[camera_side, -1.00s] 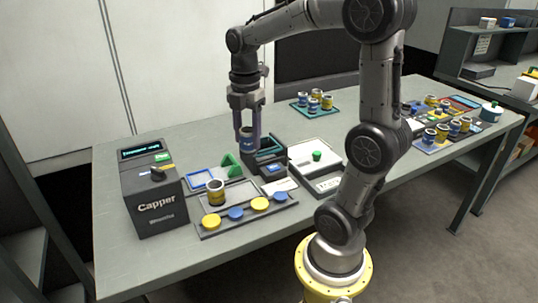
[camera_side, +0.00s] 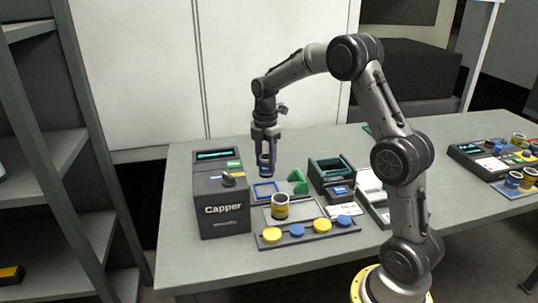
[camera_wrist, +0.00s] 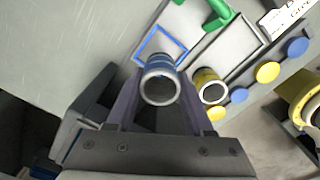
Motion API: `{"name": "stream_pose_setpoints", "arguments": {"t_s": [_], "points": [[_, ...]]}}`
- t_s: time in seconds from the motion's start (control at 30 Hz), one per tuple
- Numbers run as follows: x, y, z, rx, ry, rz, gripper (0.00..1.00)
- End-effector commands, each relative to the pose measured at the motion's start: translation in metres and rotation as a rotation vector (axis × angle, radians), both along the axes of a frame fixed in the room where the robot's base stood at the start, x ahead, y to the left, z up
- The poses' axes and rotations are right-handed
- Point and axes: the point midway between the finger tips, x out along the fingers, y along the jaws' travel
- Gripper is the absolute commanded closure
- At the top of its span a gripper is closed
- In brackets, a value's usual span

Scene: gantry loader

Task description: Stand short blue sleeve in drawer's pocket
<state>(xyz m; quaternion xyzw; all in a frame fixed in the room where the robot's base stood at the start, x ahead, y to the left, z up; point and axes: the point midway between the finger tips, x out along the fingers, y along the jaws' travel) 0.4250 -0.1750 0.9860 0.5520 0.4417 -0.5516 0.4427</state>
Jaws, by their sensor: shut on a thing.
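My gripper (camera_side: 266,168) is shut on a blue sleeve (camera_side: 264,167), which it holds roughly upright above the tray area beside the Capper. In the wrist view the blue sleeve (camera_wrist: 160,84) sits between the two fingers, its open pale-rimmed end facing the camera. A dark unit with an open, teal-edged top (camera_side: 318,165) stands to the right of my gripper. It may be the drawer, but I cannot tell, and the inside of any pocket is not clear.
A blue square outline (camera_wrist: 160,45) lies under the sleeve. A yellow sleeve (camera_side: 280,207) stands upright near it. A green wedge (camera_side: 297,182) is just behind. Yellow and blue caps (camera_side: 297,230) line the front strip. The Capper box (camera_side: 222,208) stands close on the left.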

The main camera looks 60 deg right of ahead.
Motion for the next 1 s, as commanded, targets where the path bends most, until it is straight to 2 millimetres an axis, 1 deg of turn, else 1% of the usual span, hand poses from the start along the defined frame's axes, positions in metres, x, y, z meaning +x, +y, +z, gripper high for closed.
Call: {"name": "stream_pose_setpoints", "arguments": {"t_s": [0.3, 0.6, 0.8, 1.0], "points": [[-0.001, 0.0, -0.029, 0.001, 0.003, 0.0, 1.0], [0.0, 0.0, -0.049, 0.0, 0.0, -0.001, 1.0], [0.0, 0.0, -0.054, 0.0, 0.0, -0.001, 1.0], [0.0, 0.0, -0.055, 0.0, 0.0, -0.001, 1.0]]}}
